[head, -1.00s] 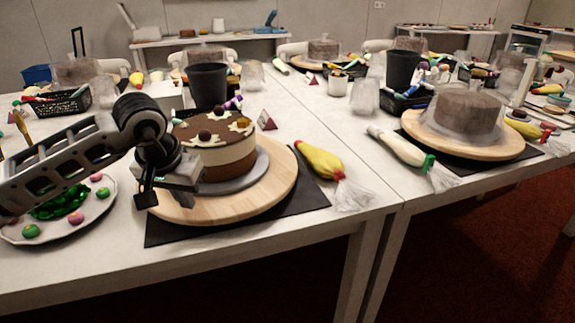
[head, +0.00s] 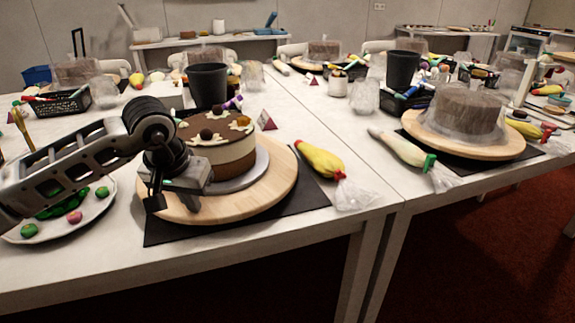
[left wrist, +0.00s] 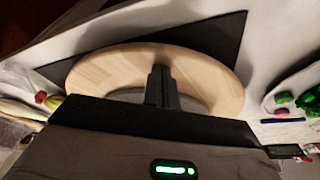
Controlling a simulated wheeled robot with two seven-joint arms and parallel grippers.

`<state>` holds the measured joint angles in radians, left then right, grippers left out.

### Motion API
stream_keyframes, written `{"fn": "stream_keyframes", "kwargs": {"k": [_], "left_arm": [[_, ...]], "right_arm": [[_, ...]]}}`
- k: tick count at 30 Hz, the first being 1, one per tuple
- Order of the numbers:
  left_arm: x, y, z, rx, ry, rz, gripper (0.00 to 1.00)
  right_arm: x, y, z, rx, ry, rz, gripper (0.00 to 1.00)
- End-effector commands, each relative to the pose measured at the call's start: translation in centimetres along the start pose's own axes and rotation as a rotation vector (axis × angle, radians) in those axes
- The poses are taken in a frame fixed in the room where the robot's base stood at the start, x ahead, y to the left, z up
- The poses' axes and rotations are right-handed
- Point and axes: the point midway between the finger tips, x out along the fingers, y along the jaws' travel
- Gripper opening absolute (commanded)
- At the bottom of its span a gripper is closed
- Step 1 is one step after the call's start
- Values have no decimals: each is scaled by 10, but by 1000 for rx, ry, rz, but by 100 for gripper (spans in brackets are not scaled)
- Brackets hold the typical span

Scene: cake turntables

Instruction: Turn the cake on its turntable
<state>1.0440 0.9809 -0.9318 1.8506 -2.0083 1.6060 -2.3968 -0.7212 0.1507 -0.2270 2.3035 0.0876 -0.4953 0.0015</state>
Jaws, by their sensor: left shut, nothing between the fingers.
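A round layered cake (head: 222,148), brown and cream with decorations on top, sits on a grey board (head: 250,175) on a wooden turntable (head: 262,197). The turntable also shows in the left wrist view (left wrist: 105,68). My left gripper (head: 158,203) is at the turntable's front left, beside the cake. In the left wrist view its shut fingers (left wrist: 161,85) are over the wooden rim with nothing between them; I cannot tell whether they touch it. The gripper and arm hide the cake's left side. My right gripper is not in view.
A black mat (head: 300,201) lies under the turntable. A yellow piping bag (head: 320,163) lies to the right, and a plate (head: 85,220) with green and pink pieces to the left. A black cup (head: 208,85) stands behind the cake. A second table holds a covered cake (head: 463,112).

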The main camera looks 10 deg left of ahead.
Motion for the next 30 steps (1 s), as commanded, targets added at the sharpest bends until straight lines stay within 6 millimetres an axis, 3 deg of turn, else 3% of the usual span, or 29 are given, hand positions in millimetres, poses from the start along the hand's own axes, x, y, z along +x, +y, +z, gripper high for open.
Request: {"fn": "stream_keyframes", "kwargs": {"k": [9,23,30], "left_arm": [[3,45,-10,2,-1,3,0],[4,53,-13,1,-1,2,0],[10,81,-31,2,0,3,0]], "right_arm": [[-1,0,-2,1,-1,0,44],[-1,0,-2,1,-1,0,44],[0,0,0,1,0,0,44]]}}
